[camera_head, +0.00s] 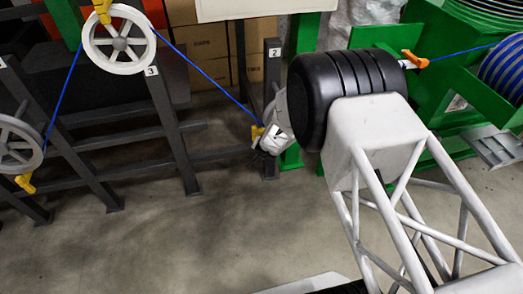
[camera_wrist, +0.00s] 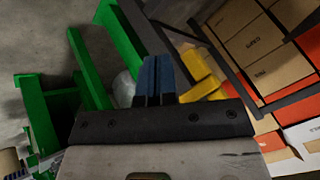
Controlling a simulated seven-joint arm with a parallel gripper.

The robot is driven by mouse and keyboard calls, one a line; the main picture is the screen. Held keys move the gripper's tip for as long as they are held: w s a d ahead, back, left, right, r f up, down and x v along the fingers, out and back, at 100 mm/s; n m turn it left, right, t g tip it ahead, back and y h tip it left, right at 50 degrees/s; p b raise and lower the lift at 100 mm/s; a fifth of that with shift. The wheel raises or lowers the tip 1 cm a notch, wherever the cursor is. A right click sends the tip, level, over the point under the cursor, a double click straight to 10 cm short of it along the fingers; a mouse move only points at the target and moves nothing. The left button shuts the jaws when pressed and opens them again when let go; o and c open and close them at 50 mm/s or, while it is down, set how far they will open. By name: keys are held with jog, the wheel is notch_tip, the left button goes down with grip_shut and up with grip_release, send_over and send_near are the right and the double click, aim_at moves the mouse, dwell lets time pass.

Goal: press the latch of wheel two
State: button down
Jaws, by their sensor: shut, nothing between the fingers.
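Wheel two stands at the post marked 2 (camera_head: 274,52). It is mostly hidden behind my arm in the head view; a pale rounded part, probably its rim, shows in the wrist view (camera_wrist: 124,88). Its yellow latch (camera_head: 257,132) sticks out at the lower left of the wheel. In the wrist view the yellow latch (camera_wrist: 200,74) is just right of my gripper (camera_wrist: 156,64). The blue-grey fingers are shut together with nothing between them. I cannot tell whether they touch the latch. The blue cable (camera_head: 205,75) runs from wheel three down to the latch area.
Wheel three (camera_head: 118,40) with a yellow latch is at the upper left, and another wheel (camera_head: 18,142) at the far left. Dark posts and rails (camera_head: 172,125), green frames (camera_head: 375,35) and cardboard boxes (camera_head: 205,45) surround them. The floor (camera_head: 150,240) in front is clear.

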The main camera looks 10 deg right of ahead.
jog(key=shift+w+a, duration=0.3)
jog(key=shift+w, duration=0.25)
jog(key=shift+w+a, duration=0.3)
jog(key=shift+w, duration=0.4)
jog(key=shift+w+a, duration=0.3)
jog(key=shift+w, duration=0.4)
jog(key=shift+s, duration=0.25)
jog(key=s+a+r, duration=0.3)
jog(key=s+r, duration=0.5)
jog(key=shift+a, duration=0.4)
dwell(1.1)
dwell(0.5)
